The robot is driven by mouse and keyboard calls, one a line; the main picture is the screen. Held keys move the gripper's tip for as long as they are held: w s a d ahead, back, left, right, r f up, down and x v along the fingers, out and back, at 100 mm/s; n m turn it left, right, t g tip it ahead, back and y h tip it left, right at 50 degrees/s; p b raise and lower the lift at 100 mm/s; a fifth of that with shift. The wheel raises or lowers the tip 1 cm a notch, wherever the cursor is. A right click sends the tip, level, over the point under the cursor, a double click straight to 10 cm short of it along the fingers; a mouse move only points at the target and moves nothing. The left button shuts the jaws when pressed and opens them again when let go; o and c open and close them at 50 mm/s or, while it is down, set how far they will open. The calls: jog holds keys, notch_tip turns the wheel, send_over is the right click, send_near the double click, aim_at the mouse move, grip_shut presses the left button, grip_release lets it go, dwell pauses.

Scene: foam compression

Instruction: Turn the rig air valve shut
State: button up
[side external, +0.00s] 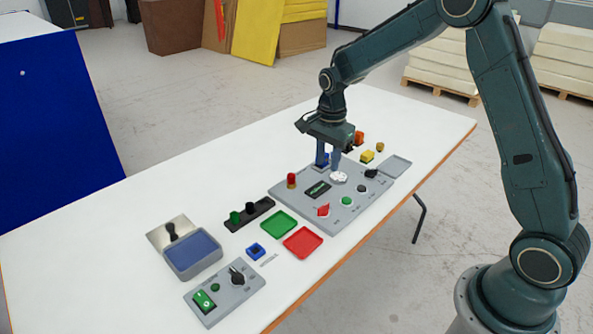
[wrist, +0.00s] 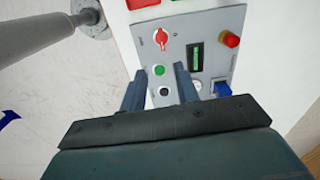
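A grey control panel (side external: 305,202) lies on the white table. A red pointer knob (side external: 323,210) is on its near edge; the wrist view shows it on a pale round base (wrist: 160,38). A blue block-like fitting (wrist: 222,88) is by the white gauge (wrist: 197,85). The labels are too small to read, so I cannot tell which one is the air valve. My gripper (side external: 328,168) points down over the far part of the panel, close to the gauge. In the wrist view its fingers (wrist: 158,75) are apart, with nothing held between them.
The panel also carries a red mushroom button (side external: 291,180), a display (side external: 318,190), a green button (side external: 346,201) and a black knob (side external: 371,173). Green (side external: 279,223) and red (side external: 303,242) trays and a switch box (side external: 224,293) stand left of it.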

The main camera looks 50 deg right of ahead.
aim_at(324, 205)
jog(key=shift+w+d+f+m, duration=0.1)
jog(key=shift+w+f+m, duration=0.05)
jog(key=shift+f, duration=0.2)
jog(key=shift+w+d+f+m, duration=0.1)
jog(key=shift+f+m, duration=0.05)
jog(key=shift+f, duration=0.2)
notch_tip(324, 205, down, 14)
jog(key=shift+r, duration=0.1)
dwell(0.4)
jog(key=shift+c, duration=0.2)
grip_shut()
